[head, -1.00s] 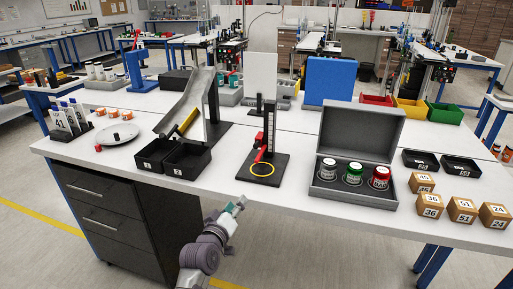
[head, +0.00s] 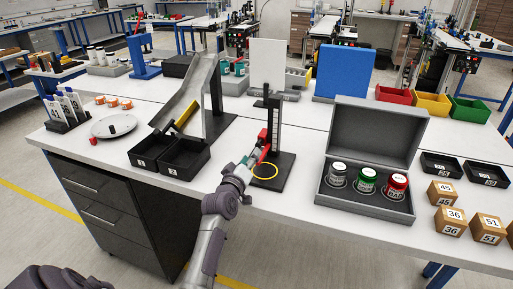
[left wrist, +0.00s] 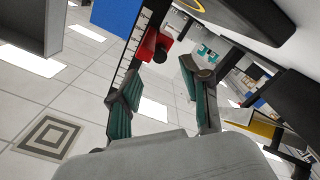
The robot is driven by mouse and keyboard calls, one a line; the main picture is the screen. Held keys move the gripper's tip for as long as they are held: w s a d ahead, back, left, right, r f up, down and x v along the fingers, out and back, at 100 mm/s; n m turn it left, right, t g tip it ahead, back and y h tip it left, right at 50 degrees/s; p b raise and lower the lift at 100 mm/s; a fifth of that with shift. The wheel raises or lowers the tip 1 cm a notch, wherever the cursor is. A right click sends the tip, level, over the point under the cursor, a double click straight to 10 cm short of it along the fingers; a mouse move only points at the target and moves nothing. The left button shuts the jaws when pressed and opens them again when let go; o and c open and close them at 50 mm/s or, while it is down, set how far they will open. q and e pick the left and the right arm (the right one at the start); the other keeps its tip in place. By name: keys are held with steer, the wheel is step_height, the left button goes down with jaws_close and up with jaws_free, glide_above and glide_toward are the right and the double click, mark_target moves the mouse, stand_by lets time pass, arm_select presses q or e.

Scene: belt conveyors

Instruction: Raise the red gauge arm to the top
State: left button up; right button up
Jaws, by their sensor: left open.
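The gauge stands on the white table in the head view, with an upright scale post (head: 274,122) on a black base (head: 274,180) that carries a yellow ring. The red gauge arm (head: 263,141) is low on the post. My left gripper (head: 250,160) is beside it on the left, partly overlapping it in view. In the left wrist view the left gripper (left wrist: 160,92) has its two fingers spread. The red gauge arm (left wrist: 152,45) with a dark knob shows beyond the gap between them, next to the scale post (left wrist: 130,65). My right gripper is out of view.
Two black bins (head: 184,157) and a metal chute (head: 188,92) stand left of the gauge. A grey case (head: 328,193) with several capped jars stands to the right, with numbered boxes (head: 450,221) beyond. A blue panel (head: 342,72) is behind.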

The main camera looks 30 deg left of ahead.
mark_target(258, 146)
arm_select(q)
steer(key=x, duration=0.4)
steer(key=shift+w, duration=0.25)
steer(key=shift+w+a, duration=0.15)
steer(key=shift+w, duration=0.45)
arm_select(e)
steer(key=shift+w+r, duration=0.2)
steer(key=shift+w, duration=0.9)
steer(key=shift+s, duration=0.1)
arm_select(q)
steer(key=shift+c, duration=0.3)
jaws_close()
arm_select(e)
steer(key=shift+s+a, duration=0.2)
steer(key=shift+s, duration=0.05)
